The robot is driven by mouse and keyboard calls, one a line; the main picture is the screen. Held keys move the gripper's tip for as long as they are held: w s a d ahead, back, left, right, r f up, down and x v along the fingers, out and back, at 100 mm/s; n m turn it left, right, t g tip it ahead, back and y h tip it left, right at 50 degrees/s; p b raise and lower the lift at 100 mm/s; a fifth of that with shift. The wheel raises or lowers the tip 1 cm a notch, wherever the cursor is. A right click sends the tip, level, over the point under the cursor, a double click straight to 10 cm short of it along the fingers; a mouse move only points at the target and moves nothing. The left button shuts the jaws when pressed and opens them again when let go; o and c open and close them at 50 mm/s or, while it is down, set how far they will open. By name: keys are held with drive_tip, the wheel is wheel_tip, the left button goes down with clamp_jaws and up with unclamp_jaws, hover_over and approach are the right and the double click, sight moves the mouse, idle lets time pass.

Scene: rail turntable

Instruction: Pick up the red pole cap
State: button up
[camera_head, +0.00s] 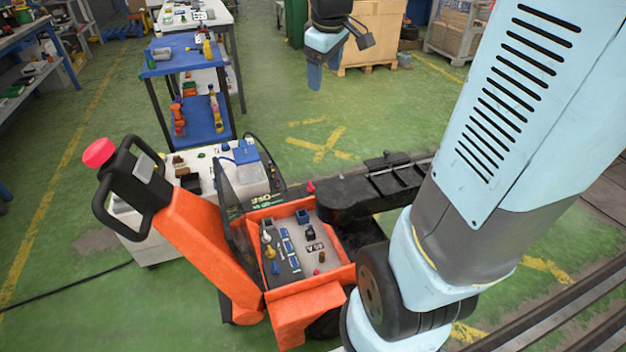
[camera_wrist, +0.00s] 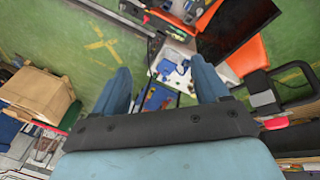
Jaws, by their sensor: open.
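A small red cap-like piece (camera_head: 310,187) sits at the back edge of the orange cart's tray, beside a black arm-like part. I take it for the red pole cap, but it is too small to be sure. A small red spot (camera_wrist: 146,18) near the top of the wrist view may be the same piece. My gripper (camera_wrist: 161,70) is open and empty, its two blue fingers wide apart. In the head view my gripper (camera_head: 318,70) hangs at the top centre, high above the floor and well apart from the cart.
A large red knob (camera_head: 99,152) tops the cart's handle. A blue shelf trolley (camera_head: 172,62) and wooden crate (camera_head: 372,35) stand behind. Green floor between is clear.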

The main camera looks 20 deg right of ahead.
drive_tip(key=w+d+f+n+g, duration=0.1)
drive_tip(key=w+d+f+n, duration=0.35)
drive_tip(key=w+f, duration=0.65)
drive_tip(key=w+d+f+n+g, duration=0.1)
drive_tip(key=w+d+f+n, duration=0.3)
drive_tip(key=w+f, duration=0.75)
drive_tip(key=w+d+f+n, duration=0.1)
drive_tip(key=f+n, duration=0.2)
drive_tip(key=f, duration=0.9)
drive_tip(key=w+d+f+n+g, duration=0.1)
drive_tip(key=w+d+f+n, duration=0.1)
drive_tip(key=f, duration=1.1)
drive_tip(key=w+d+f+n+y, duration=0.1)
drive_tip(key=w+f+n, duration=0.1)
drive_tip(key=f, duration=1)
drive_tip(key=shift+d+f+n+g, duration=0.4)
drive_tip(key=shift+n, duration=0.45)
drive_tip(key=shift+d+f, duration=0.15)
drive_tip(key=shift+f, duration=1.5)
drive_tip(key=shift+d+f, duration=0.15)
drive_tip(key=shift+f, duration=1.45)
drive_tip(key=c, duration=1.1)
